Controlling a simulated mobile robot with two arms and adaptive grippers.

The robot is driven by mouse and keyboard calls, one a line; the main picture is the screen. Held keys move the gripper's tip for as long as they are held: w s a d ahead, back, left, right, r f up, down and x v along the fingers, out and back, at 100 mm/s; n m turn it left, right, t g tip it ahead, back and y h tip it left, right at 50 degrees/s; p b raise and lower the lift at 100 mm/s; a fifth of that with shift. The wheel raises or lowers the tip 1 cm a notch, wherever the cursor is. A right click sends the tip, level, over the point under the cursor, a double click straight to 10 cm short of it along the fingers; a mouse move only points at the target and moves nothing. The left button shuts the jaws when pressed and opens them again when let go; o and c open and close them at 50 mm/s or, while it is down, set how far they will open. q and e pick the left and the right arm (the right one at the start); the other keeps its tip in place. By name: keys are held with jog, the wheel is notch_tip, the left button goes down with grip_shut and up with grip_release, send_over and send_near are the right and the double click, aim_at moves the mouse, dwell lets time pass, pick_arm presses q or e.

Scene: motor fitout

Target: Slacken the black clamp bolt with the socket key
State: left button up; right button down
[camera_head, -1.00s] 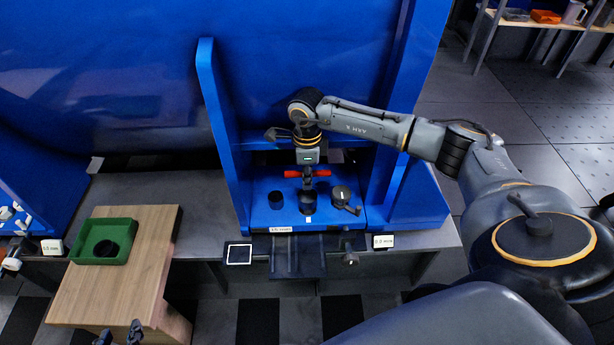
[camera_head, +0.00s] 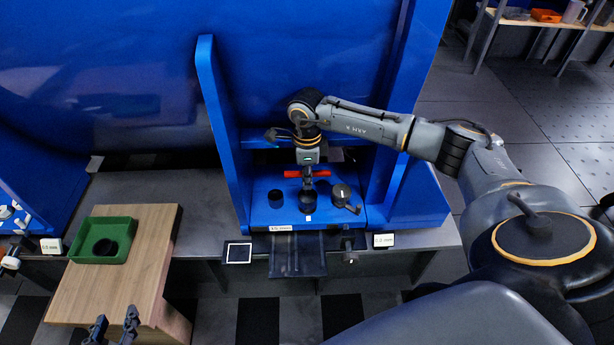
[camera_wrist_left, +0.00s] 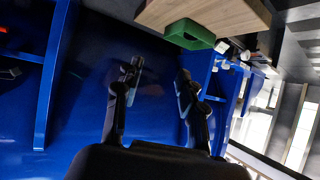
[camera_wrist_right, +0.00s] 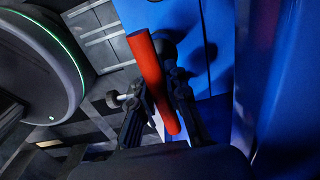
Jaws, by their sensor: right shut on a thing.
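The socket key has a red crossbar handle (camera_head: 307,174), which also shows in the right wrist view (camera_wrist_right: 152,80). My right gripper (camera_head: 308,174) is shut on this handle from above, its fingers on either side of the bar. The key stands above a black round part (camera_head: 307,199) on the blue fixture. The black clamp bolt itself cannot be told apart there, and the key's lower end is hard to make out. My left gripper (camera_head: 116,328) is low at the left by the wooden table. Its fingers are apart and empty in the left wrist view (camera_wrist_left: 155,85).
Blue upright walls (camera_head: 216,120) enclose the fixture.

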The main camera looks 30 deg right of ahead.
pick_arm(q)
jog(key=shift+w+d+r+t, duration=0.15)
jog(key=shift+w+r+t, duration=0.2)
jog(key=shift+r+t, duration=0.05)
pick_arm(e)
jog(key=shift+f, duration=0.15)
pick_arm(q)
jog(key=shift+w+r, duration=0.15)
jog(key=shift+r, duration=0.05)
jog(key=shift+d+r, duration=0.1)
pick_arm(e)
jog(key=shift+f, duration=0.1)
pick_arm(q)
jog(key=shift+w+r+t, duration=0.2)
jog(key=shift+t, duration=0.1)
jog(key=shift+r, duration=0.1)
pick_arm(e)
jog(key=shift+f, duration=0.1)
pick_arm(q)
jog(key=shift+w+d+r+h+b, duration=0.15)
jog(key=shift+w+r+h+b, duration=0.05)
jog(key=shift+h+b, duration=0.1)
jog(key=shift+r, duration=0.1)
pick_arm(e)
jog(key=shift+f, duration=0.1)
pick_arm(q)
jog(key=shift+w+r+t, duration=0.2)
jog(key=shift+t, duration=0.2)
